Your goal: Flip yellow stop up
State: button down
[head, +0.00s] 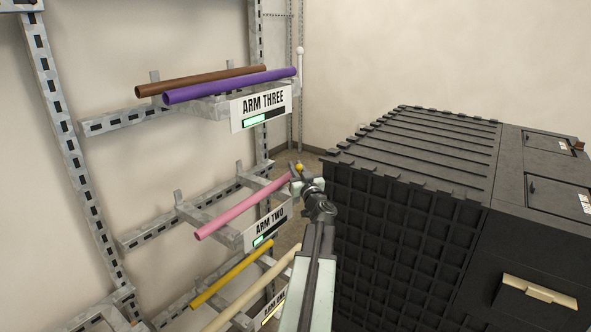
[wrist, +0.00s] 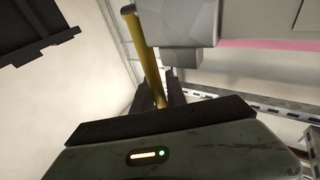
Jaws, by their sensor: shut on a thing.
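The yellow stop (wrist: 147,60) is a thin rod in the wrist view. Its lower end runs down between the dark jaws of my gripper (wrist: 165,108). In the head view only a small yellow tip (head: 299,167) shows, at the front end of the arm marked ARM TWO (head: 268,228). My gripper (head: 297,180) is shut on the stop there and hides most of it. I cannot tell the stop's exact tilt. A grey metal block of the rack arm (wrist: 185,35) sits right beside the rod in the wrist view.
A pink pipe (head: 240,209) lies on ARM TWO. Brown (head: 200,81) and purple (head: 230,85) pipes lie on ARM THREE above, with a white-topped upright rod (head: 300,65) at its end. Yellow (head: 232,274) and cream pipes lie below. A large black cabinet (head: 400,210) stands close on the right.

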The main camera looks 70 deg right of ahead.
jog(key=c, duration=1.5)
grip_release()
jog(key=shift+w+a+r, duration=0.15)
jog(key=shift+o, duration=0.2)
jog(key=shift+a+r, duration=0.1)
jog(key=shift+s+a+f, duration=0.2)
jog(key=shift+s+f, duration=0.05)
jog(key=shift+s, duration=0.3)
jog(key=b+v, duration=0.1)
jog(key=v, duration=0.5)
jog(key=shift+s+a+b, duration=0.25)
jog(key=shift+a+b, duration=0.05)
